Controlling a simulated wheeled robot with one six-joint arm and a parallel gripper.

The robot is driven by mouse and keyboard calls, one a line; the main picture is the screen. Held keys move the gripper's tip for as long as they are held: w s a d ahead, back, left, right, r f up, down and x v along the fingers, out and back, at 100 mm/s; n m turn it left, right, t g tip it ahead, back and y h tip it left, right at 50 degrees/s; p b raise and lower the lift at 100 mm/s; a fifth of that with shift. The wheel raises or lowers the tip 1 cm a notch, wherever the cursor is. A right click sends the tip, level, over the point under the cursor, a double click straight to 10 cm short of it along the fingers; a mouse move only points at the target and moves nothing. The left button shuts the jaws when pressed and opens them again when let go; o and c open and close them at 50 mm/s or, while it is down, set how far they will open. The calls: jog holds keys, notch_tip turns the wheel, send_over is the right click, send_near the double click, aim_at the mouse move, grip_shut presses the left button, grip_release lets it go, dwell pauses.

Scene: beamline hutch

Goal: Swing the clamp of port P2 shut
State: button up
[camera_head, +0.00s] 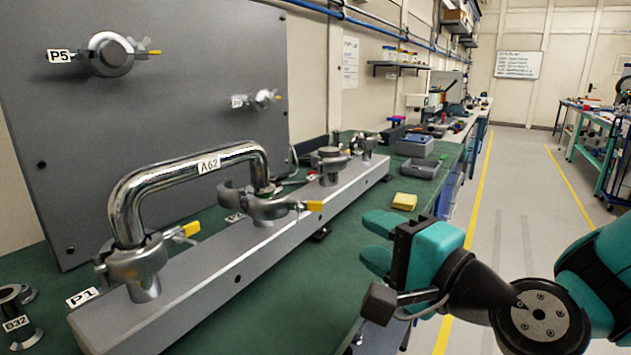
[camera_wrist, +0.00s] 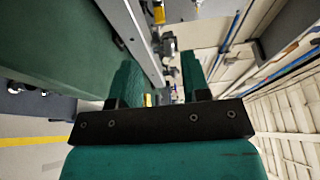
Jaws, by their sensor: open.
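The clamp (camera_head: 258,205) at the second port stands on the grey rail, around the far foot of the chrome U-shaped pipe labelled A62 (camera_head: 185,178). Its label (camera_head: 234,217) is too small to read, but it follows port P1 (camera_head: 82,297), so I take it as P2. One jaw of the clamp sticks out to the left and it looks open. Its yellow-tipped lever (camera_head: 314,206) points right. My gripper (camera_head: 366,243) is open and empty, right of the rail and apart from the clamp. Its two teal fingers also show in the wrist view (camera_wrist: 162,78).
The P1 clamp (camera_head: 135,262) has a yellow-tipped lever too. More ports stand farther along the rail (camera_head: 225,262). A yellow block (camera_head: 404,201) and grey tray (camera_head: 418,168) lie on the green bench. A loose part labelled B32 (camera_head: 16,318) stands front left. A grey panel rises behind.

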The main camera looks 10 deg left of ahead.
aim_at(318, 208)
jog(key=p+x, duration=0.6)
jog(key=x, duration=0.6)
jog(key=shift+w+a+f+p, duration=0.1)
jog(key=shift+w+a+p, duration=0.05)
jog(key=shift+a+p, duration=0.2)
grip_shut()
